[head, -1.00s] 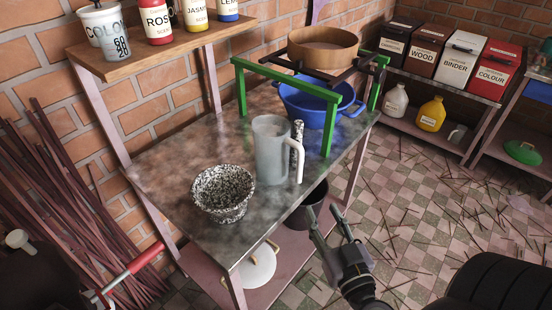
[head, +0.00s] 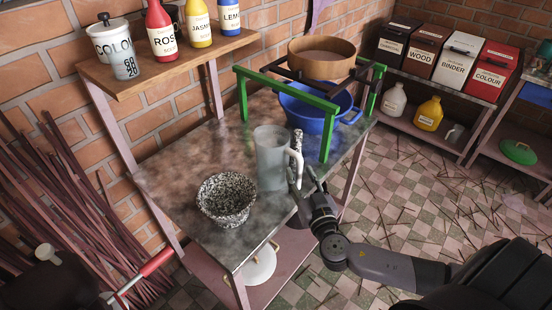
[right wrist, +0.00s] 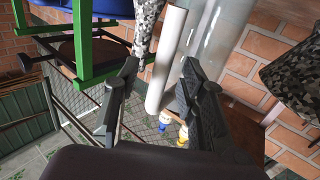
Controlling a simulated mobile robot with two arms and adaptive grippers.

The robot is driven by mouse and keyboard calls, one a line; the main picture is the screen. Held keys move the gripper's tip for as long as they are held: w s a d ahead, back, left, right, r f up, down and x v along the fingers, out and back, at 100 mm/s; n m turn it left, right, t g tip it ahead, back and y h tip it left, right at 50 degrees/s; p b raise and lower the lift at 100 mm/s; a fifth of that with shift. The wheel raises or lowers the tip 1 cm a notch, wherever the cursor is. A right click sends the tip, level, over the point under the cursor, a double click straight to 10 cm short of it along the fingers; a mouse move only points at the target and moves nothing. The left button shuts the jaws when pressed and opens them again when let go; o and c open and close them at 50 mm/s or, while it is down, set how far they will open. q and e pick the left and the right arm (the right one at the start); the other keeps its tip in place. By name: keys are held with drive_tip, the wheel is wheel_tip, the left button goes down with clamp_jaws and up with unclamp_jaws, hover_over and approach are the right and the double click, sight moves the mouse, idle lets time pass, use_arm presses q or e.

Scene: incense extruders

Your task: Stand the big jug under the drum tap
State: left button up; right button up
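The big jug (head: 270,160), tall and pale grey with a light handle (head: 296,166) on its right side, stands upright on the metal-topped table. My right gripper (head: 306,182) is at the handle side of the jug. In the right wrist view, the gripper (right wrist: 155,85) is open, with the pale handle (right wrist: 165,65) showing between its fingers; I cannot tell whether they touch it. The jug's body (right wrist: 222,40) is beyond. No drum tap can be made out. My left gripper is not in view.
A speckled bowl (head: 226,198) stands close left of the jug. A speckled upright piece (head: 298,140) is just behind the handle. A green frame (head: 326,135) with a blue basin (head: 312,106) and wooden sieve (head: 322,50) stands behind. The tabletop's back left is clear.

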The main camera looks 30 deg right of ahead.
drive_tip(key=shift+x, duration=1.05)
drive_tip(key=shift+f, duration=0.1)
clamp_jaws()
